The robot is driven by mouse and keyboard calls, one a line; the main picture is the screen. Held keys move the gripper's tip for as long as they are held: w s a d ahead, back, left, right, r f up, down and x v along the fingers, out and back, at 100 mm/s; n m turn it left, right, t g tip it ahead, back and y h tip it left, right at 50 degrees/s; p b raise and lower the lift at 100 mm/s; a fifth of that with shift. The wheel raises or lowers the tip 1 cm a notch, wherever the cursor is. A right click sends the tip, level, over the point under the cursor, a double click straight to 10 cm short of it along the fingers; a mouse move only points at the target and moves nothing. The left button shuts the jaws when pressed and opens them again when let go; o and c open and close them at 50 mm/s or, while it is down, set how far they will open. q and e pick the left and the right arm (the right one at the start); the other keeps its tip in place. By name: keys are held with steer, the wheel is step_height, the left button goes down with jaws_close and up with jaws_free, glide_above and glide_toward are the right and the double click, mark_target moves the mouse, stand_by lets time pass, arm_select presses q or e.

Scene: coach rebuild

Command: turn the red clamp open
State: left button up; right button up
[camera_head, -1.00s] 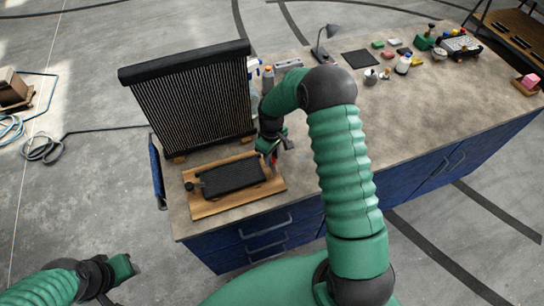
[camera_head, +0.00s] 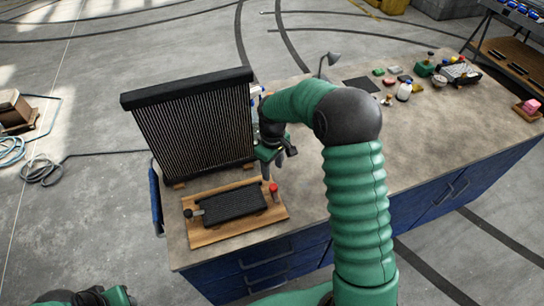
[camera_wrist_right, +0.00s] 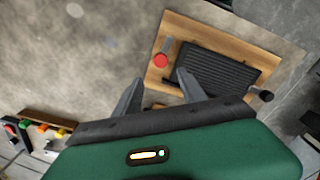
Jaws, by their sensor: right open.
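The red clamp (camera_head: 273,188) stands at the right end of a wooden board (camera_head: 204,236) that carries a black ribbed block (camera_head: 234,204). In the right wrist view the clamp's round red end (camera_wrist_right: 160,61) and a grey stem show beside the block. My right gripper (camera_head: 275,168) is open and empty, just behind and above the clamp. Its two fingers (camera_wrist_right: 158,88) point toward the board in the wrist view, and the clamp lies beyond their tips, apart from them. My left gripper (camera_head: 117,296) shows only partly at the bottom left, away from the table.
A tall black finned panel (camera_head: 195,120) stands on the bench behind the board. A small black knob (camera_head: 189,213) is at the board's left end. A lamp (camera_head: 327,62) and several small items stand farther back. The bench top (camera_head: 420,140) to the right is mostly clear.

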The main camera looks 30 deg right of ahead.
step_height(320, 180, up, 8)
steer(key=shift+b, duration=0.35)
steer(key=shift+w, duration=0.1)
steer(key=s+a+f+m+t+b, duration=0.1)
steer(key=s+a+f+b, duration=0.1)
steer(key=s+a+f, duration=0.3)
steer(key=s+a+f+m+t+b, duration=0.1)
steer(key=s+a+f, duration=0.4)
steer(key=s, duration=0.6)
steer(key=shift+a+f+m+t+b, duration=0.2)
steer(key=shift+a+m+t+b, duration=0.1)
steer(key=shift+a+m+b, duration=0.6)
steer(key=shift+s+a, duration=0.2)
steer(key=shift+a, duration=0.05)
steer(key=shift+a, duration=0.15)
